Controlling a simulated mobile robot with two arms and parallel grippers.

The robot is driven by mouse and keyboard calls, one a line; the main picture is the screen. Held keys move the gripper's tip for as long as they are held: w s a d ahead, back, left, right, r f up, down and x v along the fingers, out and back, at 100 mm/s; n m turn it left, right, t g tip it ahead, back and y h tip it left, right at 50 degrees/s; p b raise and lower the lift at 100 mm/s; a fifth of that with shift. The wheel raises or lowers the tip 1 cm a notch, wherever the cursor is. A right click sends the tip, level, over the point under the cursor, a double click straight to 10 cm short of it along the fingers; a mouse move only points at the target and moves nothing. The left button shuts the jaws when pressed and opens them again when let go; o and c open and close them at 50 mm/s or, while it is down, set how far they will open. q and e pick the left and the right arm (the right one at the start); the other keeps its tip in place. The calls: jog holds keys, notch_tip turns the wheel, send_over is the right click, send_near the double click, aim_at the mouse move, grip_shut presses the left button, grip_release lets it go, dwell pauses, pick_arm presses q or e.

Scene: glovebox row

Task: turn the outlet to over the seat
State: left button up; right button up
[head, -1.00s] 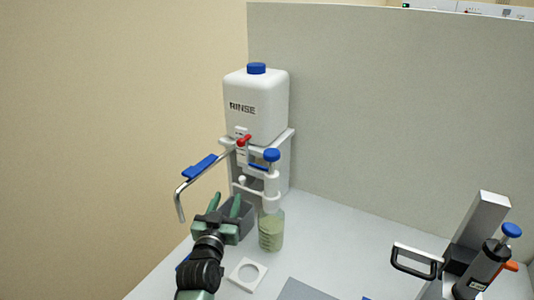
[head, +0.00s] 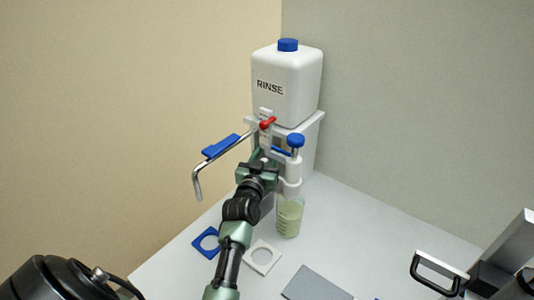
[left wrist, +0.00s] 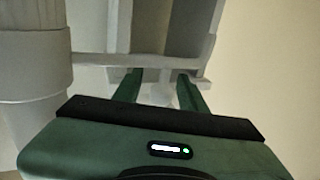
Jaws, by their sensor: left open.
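The outlet is a bent metal pipe (head: 197,182) with a blue grip (head: 221,146). It points left from the white RINSE bottle's stand (head: 310,130), its end turned down. A white square plate with a round hole (head: 247,266) and a blue one (head: 199,246) lie on the bench; I cannot tell which is the seat. Neither is directly below the pipe end. My left gripper (head: 258,162) is at the stand's front, below the red tap. In the left wrist view my left gripper (left wrist: 162,88) is open, with a pale knob between its fingers. Contact is unclear. My right gripper is out of view.
The RINSE bottle (head: 287,85) stands above a jar of greenish contents (head: 289,217), right of my left arm. A grey flat plate (head: 315,285) lies in front. A device with a black handle (head: 436,273) is at the right. Walls close the back and left.

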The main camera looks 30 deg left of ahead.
pick_arm(q)
grip_shut()
dwell(1.4)
